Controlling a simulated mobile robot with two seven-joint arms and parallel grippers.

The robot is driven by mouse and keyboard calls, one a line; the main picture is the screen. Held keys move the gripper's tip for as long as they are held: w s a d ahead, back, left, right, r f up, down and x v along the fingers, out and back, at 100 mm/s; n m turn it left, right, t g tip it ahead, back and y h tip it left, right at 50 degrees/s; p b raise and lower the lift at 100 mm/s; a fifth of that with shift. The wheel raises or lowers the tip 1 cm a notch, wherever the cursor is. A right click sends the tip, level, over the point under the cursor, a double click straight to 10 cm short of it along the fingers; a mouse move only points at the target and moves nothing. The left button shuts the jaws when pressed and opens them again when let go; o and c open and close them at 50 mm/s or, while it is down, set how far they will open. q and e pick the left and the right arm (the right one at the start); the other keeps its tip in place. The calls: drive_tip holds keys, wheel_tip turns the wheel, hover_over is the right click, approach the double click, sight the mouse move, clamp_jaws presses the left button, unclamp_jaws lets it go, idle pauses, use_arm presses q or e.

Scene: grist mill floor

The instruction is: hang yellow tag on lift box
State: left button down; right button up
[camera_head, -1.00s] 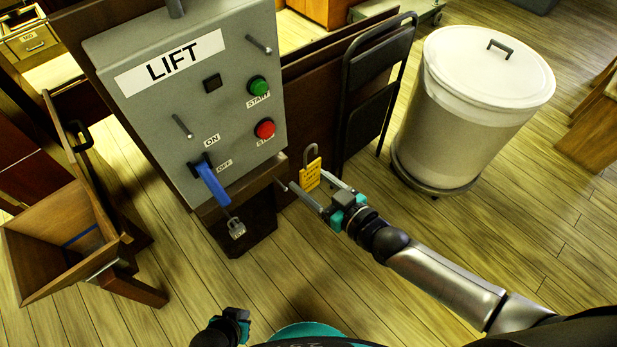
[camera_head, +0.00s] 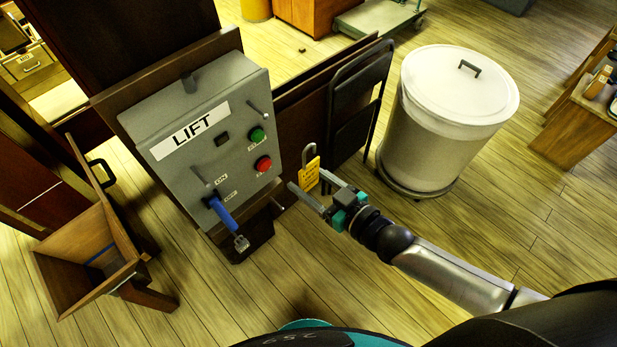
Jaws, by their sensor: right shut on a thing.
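The yellow tag (camera_head: 309,173) has dark printing and a grey hook at its top. My right gripper (camera_head: 307,181) is shut on it and holds it upright in the air, to the right of the lift box. The grey lift box (camera_head: 168,122) has a LIFT label, a green button (camera_head: 257,134), a red button (camera_head: 263,163) and a blue lever (camera_head: 221,213). Short grey pegs stick out at its upper right (camera_head: 259,110) and its left (camera_head: 201,177). The tag looks apart from the box. My left gripper is out of view.
A white lidded bin (camera_head: 446,125) stands at right on a wheeled base. A dark folding chair (camera_head: 356,105) leans behind the tag. A wooden hopper (camera_head: 85,250) stands at left. The floor in front of the box is clear.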

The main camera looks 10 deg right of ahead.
drive_tip(key=shift+w+a+r, duration=0.1)
drive_tip(key=shift+w+r, duration=0.05)
drive_tip(key=shift+r, duration=0.05)
drive_tip(key=b, duration=0.2)
approach(261, 141)
drive_tip(key=shift+b+x, duration=0.35)
drive_tip(key=shift+x, duration=0.65)
drive_tip(key=shift+w+a, duration=0.2)
drive_tip(key=shift+w, duration=0.05)
idle(0.6)
drive_tip(key=shift+r+b+x, duration=0.25)
drive_tip(key=shift+b+x, duration=0.25)
drive_tip(key=shift+x, duration=0.7)
drive_tip(key=shift+r+b+x, duration=0.2)
drive_tip(key=shift+b+x, duration=0.3)
drive_tip(key=shift+x, duration=0.7)
idle(0.4)
drive_tip(key=shift+f+b, duration=0.6)
idle(0.3)
drive_tip(key=o, duration=1.3)
